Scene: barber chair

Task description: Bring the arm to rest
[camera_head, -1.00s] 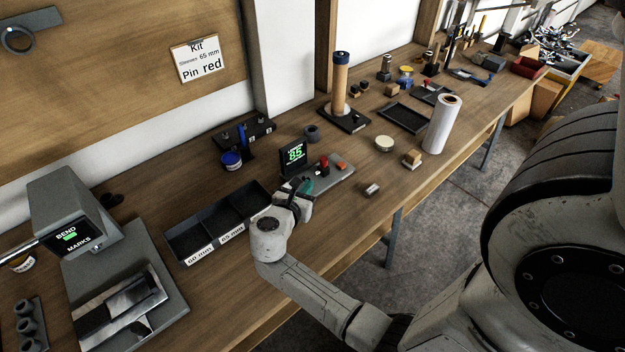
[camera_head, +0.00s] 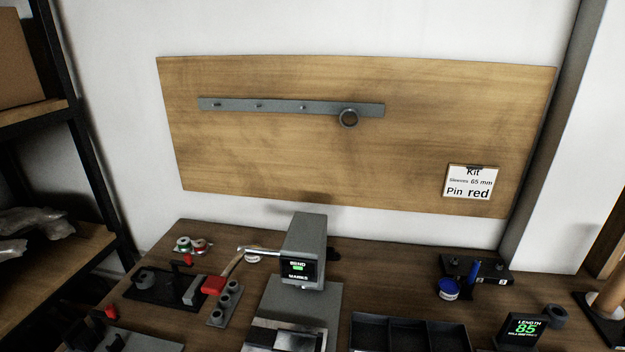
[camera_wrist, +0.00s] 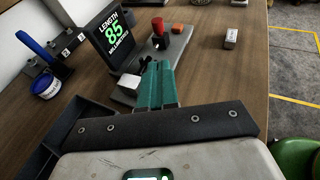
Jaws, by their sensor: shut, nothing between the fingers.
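My gripper (camera_wrist: 158,86) shows in the wrist view with its teal fingers together and nothing held. It is over the bench beside the length gauge, whose display (camera_wrist: 112,38) reads 85 millimeters. A small pale block (camera_wrist: 128,84) is just left of the fingertips; I cannot tell if they touch. My arm and gripper are out of the head view, where the gauge display (camera_head: 523,331) is at the lower right.
A dark divided tray (camera_head: 410,332) is close to the left of my gripper, also in the wrist view (camera_wrist: 75,125). The bend machine (camera_head: 304,250) stands left of it. A blue-handled tool rack (camera_wrist: 52,62) is at the back. Bare bench (camera_wrist: 205,75) lies right of the fingers.

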